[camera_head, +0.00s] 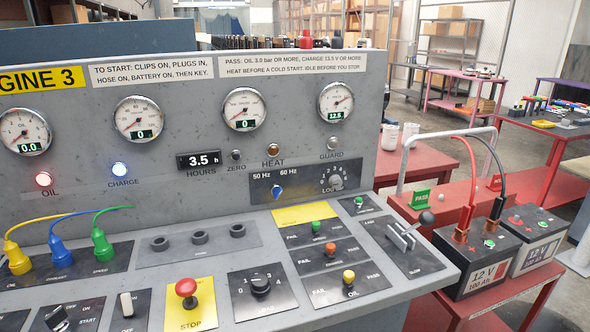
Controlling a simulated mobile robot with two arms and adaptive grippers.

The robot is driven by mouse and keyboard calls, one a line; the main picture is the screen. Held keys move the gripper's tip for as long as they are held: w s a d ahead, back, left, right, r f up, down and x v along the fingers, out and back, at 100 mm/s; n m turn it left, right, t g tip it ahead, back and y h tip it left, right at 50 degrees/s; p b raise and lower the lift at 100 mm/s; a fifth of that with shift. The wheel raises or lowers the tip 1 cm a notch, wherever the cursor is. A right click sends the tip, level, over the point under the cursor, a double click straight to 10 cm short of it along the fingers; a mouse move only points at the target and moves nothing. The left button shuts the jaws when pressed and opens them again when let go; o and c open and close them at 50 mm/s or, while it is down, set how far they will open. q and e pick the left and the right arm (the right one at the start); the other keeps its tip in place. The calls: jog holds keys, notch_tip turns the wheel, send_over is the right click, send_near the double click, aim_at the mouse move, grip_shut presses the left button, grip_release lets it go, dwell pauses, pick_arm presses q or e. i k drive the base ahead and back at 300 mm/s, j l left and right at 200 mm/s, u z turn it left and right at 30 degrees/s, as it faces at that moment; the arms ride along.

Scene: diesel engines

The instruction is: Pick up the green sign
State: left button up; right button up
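The green sign (420,199) is a small tented or angled plate with "PASS" in light letters. It stands on a red surface to the right of the grey engine control panel, left of the two batteries. Its lower part is close to the black lever knob in the picture. Neither of my grippers shows in this view.
The grey control panel (200,85) with gauges, switches and a lever (402,236) fills the left and middle. A grey tube handle (404,160) rises behind the sign. White cups (390,136) stand farther back.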

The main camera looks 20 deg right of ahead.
aim_at(420, 197)
jog(key=z, duration=1.35)
jog(key=i+l, duration=0.2)
jog(key=i, duration=0.15)
jog(key=i+l+z, duration=0.1)
jog(key=i, duration=0.25)
jog(key=l, duration=0.1)
